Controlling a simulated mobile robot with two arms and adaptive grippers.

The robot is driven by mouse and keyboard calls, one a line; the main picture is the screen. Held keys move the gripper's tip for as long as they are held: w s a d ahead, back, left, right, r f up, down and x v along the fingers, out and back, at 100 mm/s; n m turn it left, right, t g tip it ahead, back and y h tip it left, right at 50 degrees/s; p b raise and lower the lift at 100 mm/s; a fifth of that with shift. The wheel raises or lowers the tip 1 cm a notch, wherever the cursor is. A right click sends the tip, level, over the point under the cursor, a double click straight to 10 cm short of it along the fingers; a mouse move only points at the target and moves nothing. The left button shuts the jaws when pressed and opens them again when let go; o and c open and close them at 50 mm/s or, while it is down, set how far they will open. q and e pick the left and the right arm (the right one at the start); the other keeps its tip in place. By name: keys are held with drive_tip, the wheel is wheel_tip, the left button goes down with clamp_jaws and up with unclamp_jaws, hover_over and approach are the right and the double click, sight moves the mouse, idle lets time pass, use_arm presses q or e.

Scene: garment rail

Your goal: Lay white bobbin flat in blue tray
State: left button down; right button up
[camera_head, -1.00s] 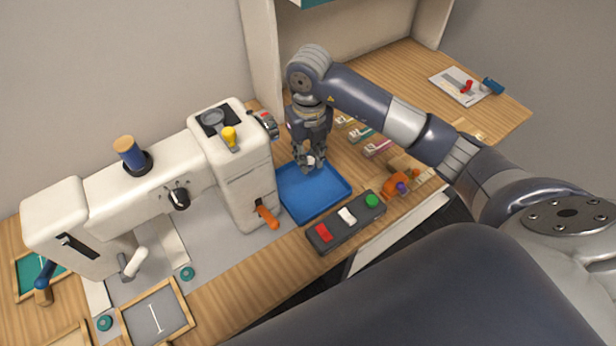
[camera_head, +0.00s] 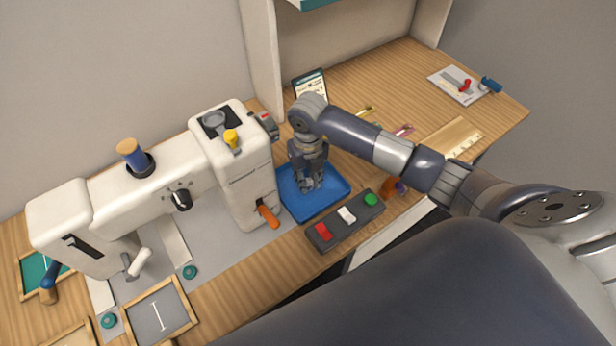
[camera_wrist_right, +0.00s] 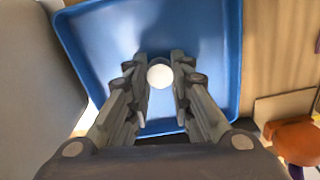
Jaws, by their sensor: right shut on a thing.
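The blue tray (camera_head: 325,204) lies on the wooden table, just right of the white sewing machine. My right gripper (camera_head: 309,187) points down into the tray. In the right wrist view the white bobbin (camera_wrist_right: 160,75) shows as a round white face between the fingertips, over the tray floor. My right gripper (camera_wrist_right: 160,78) is shut on it. In the head view the fingers hide the bobbin. I cannot tell whether the bobbin touches the tray floor. My left gripper is not in view.
The sewing machine (camera_head: 235,170) stands close on the tray's left, its orange lever (camera_head: 268,216) near the tray's edge. A dark switch panel (camera_head: 345,221) with red, white and green buttons lies in front. An orange object (camera_head: 390,187) is to the right.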

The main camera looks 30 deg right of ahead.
drive_tip(key=o, duration=0.7)
drive_tip(key=shift+f, duration=0.1)
drive_tip(key=shift+r, duration=0.2)
wheel_tip(320, 180, up, 12)
drive_tip(key=shift+b, duration=0.95)
drive_tip(key=shift+f, duration=0.1)
